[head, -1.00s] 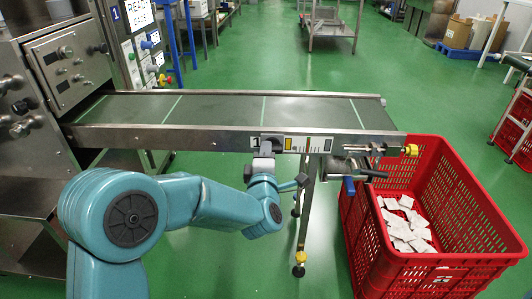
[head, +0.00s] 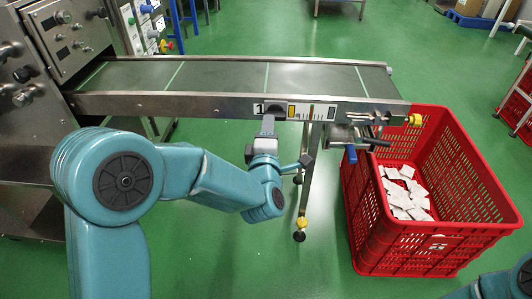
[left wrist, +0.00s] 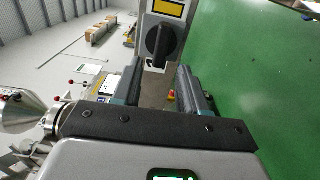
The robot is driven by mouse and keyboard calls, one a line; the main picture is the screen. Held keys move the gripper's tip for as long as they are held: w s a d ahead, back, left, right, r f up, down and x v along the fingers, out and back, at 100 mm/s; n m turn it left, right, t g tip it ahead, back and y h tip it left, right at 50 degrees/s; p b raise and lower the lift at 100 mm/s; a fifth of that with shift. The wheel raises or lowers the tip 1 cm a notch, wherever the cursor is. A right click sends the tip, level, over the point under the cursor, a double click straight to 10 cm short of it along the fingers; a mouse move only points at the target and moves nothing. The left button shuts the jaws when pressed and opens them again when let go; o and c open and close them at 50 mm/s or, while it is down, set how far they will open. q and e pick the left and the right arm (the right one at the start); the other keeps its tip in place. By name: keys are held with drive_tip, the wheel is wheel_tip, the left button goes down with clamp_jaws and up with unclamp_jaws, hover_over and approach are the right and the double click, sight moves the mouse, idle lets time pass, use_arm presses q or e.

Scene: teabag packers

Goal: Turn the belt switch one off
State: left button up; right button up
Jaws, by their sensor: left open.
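Belt switch one is a black rotary knob (head: 275,98) beside a "1" label on the front side of the conveyor. In the left wrist view the knob (left wrist: 160,42) sits on a pale plate below a yellow label, its handle roughly upright in the picture. My left gripper (head: 268,122) is just below the switch in the head view. In the left wrist view its two fingers (left wrist: 160,78) are apart, with the knob beyond the gap and nothing held. The knob looks clear of the fingers. My right gripper is not in view; only a bit of my right arm shows at lower right.
The conveyor (head: 220,76) runs across the middle, with a steel machine (head: 62,45) at its left end. A red crate (head: 400,266) with white packets stands below its right end. A blue-handled lever (head: 351,154) hangs near there. The green floor is mostly clear.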

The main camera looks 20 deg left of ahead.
use_arm(q)
drive_tip(key=p+v, duration=0.1)
drive_tip(key=v, duration=1.1)
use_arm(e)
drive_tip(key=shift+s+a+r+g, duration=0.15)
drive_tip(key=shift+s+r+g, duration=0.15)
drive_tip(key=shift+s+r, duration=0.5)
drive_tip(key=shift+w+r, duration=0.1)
